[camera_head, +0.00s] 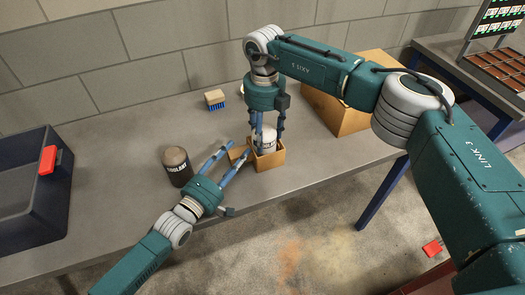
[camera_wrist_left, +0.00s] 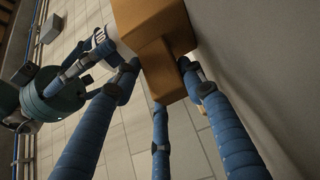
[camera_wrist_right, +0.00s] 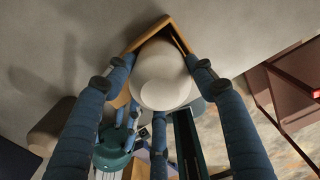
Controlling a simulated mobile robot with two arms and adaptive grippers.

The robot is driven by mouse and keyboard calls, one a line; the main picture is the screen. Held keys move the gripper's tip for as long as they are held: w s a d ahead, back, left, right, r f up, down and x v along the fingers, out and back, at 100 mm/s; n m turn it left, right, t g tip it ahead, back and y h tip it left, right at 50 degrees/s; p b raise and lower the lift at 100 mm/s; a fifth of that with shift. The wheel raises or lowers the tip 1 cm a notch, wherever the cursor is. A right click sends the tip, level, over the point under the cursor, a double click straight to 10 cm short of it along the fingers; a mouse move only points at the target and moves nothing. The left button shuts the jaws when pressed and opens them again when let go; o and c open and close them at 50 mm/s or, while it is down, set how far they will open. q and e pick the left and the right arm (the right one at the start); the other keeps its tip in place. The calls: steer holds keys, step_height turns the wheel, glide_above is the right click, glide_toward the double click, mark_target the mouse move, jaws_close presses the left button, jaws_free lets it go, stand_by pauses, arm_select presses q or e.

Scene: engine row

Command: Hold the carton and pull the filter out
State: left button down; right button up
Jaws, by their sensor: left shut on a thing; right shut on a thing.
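The small brown carton (camera_head: 269,161) stands open at the top on the grey bench, near its front edge. A white filter (camera_head: 267,141) with dark marking sits in it, its upper part above the rim. My right gripper (camera_head: 266,130) comes from above, its fingers shut around the filter. In the right wrist view the filter's round white top (camera_wrist_right: 162,78) lies between the fingers, inside the carton's rim (camera_wrist_right: 142,38). My left gripper (camera_head: 238,154) reaches from the left and is shut on the carton, which also shows in the left wrist view (camera_wrist_left: 155,30). The filter's lower part is hidden.
A dark coolant canister (camera_head: 176,168) stands left of the carton, close to my left gripper. A larger cardboard box (camera_head: 338,118) stands behind my right arm. A dark bin (camera_head: 30,205) is at the far left. The wall bounds the bench's back.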

mark_target(264, 128)
arm_select(q)
steer(key=shift+f, duration=0.15)
arm_select(e)
steer(key=shift+w+r, duration=0.1)
steer(key=shift+r, duration=3.3)
steer(key=shift+r, duration=2.45)
arm_select(q)
steer(key=c, duration=1)
jaws_free()
steer(key=shift+o, duration=0.3)
steer(key=shift+s, duration=0.15)
